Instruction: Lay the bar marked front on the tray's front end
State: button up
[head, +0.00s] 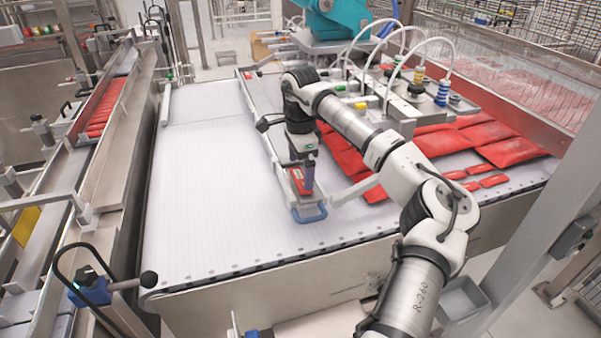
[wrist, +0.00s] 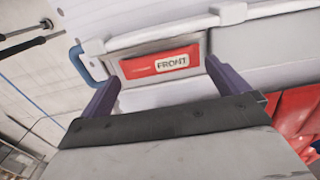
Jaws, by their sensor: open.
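The red bar marked FRONT (wrist: 140,68) lies at the near end of the long narrow grey tray, beside the tray's blue handle. It also shows in the head view as a small red patch (head: 297,175). The tray (head: 262,110) runs lengthwise on the white conveyor, with its blue handle (head: 310,215) at the near end. My gripper (wrist: 162,72) is open, with one purple finger on either side of the bar. In the head view my gripper (head: 308,184) is low over that tray end and partly hides the bar. Whether the fingers touch the bar is unclear.
Red packs (head: 440,140) cover the conveyor right of the tray. A suction tool (head: 405,100) with hoses hangs above them. The white belt (head: 205,170) left of the tray is clear. A metal side rail (head: 120,160) and a black-knobbed lever (head: 148,279) stand at left.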

aim_at(301, 178)
notch_tip(301, 178, up, 10)
jog(key=b, duration=0.1)
jog(key=shift+b, duration=0.4)
dwell(0.9)
